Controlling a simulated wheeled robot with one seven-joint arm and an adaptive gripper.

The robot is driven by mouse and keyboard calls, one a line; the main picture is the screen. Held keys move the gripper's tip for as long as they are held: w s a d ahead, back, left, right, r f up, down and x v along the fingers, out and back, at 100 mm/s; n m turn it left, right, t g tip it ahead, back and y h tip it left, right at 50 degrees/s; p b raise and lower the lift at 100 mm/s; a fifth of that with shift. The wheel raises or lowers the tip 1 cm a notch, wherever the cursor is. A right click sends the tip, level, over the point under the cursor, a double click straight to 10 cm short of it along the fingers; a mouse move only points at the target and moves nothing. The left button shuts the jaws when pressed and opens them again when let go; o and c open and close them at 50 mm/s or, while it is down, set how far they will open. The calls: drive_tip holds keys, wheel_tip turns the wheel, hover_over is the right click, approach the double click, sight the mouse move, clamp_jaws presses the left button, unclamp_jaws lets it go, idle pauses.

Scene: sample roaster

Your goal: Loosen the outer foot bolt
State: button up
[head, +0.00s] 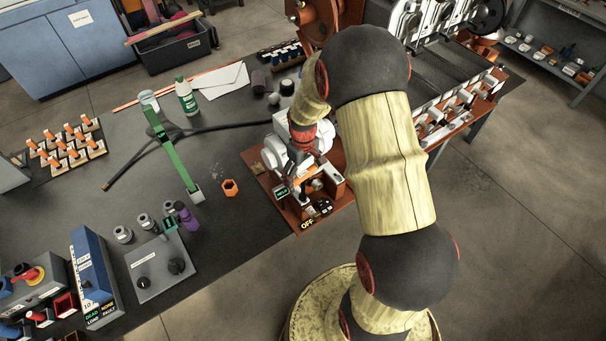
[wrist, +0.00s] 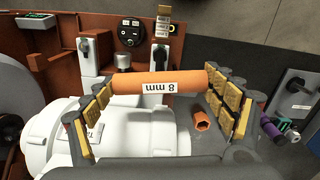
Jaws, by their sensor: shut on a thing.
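In the wrist view my gripper (wrist: 160,90) is shut on an orange 8 mm tool (wrist: 160,82), with one yellow-padded finger at each end of its orange handle. The tool lies across the picture, above or in front of the white body of the roaster (wrist: 140,135); I cannot tell whether it touches. In the head view the roaster stands on a red-brown base (head: 270,190) at the table's right edge, under my arm. My arm's end hides part of it, and the fingers are hard to make out there. I cannot make out the outer foot bolt in either view.
An orange hexagonal holder (head: 230,187) stands left of the roaster and also shows in the wrist view (wrist: 202,120). A green bar (head: 172,150) and a black cable lie further left. A grey switch box (head: 160,268) and purple bottle (head: 187,219) stand toward the front.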

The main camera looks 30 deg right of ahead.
idle(0.3)
drive_tip(key=n, duration=0.4)
idle(0.3)
drive_tip(key=shift+n, duration=0.4)
drive_tip(key=n, duration=0.3)
drive_tip(key=n, duration=0.2)
drive_tip(key=shift+n+p, duration=0.3)
drive_tip(key=shift+p, duration=0.05)
drive_tip(key=shift+n, duration=0.7)
